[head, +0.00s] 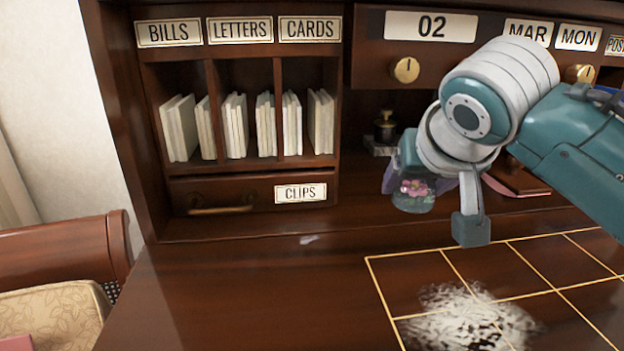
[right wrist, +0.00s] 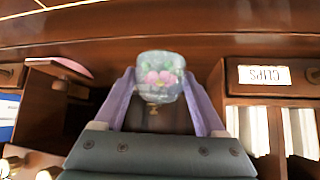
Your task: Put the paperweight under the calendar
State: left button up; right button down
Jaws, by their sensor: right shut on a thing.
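The paperweight (head: 414,192), clear glass with a pink flower inside, is held in my right gripper (head: 432,202) above the desk, below and in front of the calendar. The right wrist view shows the paperweight (right wrist: 160,76) between the two lilac finger pads of the right gripper (right wrist: 162,90). The calendar (head: 484,58) is a dark wood panel at the top right with "02", "MAR" and "MON" cards and brass knobs. My right arm hides part of it and part of the space beneath. My left gripper is not in view.
The desk organizer (head: 155,190) has slots of white envelopes and a drawer labelled CLIPS (head: 300,192). A small brass-topped object (head: 385,128) stands behind the paperweight. The desktop (head: 240,300) is clear at front left; a gold grid (head: 395,285) with a white patch lies at right.

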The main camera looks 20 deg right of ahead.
aim_at(406, 188)
jog(key=w, duration=0.1)
jog(key=w+d, duration=0.1)
jog(key=w, duration=0.1)
jog(key=w+d, duration=0.1)
jog(key=shift+w, duration=0.15)
jog(key=shift+f, duration=1.75)
grip_release()
jog(key=shift+f, duration=0.1)
jog(key=shift+s+r, duration=0.2)
jog(key=shift+r, duration=0.15)
jog(key=p+v, duration=0.2)
jog(key=v, duration=0.9)
jog(key=shift+s, duration=0.2)
jog(key=shift+a+r, duration=0.1)
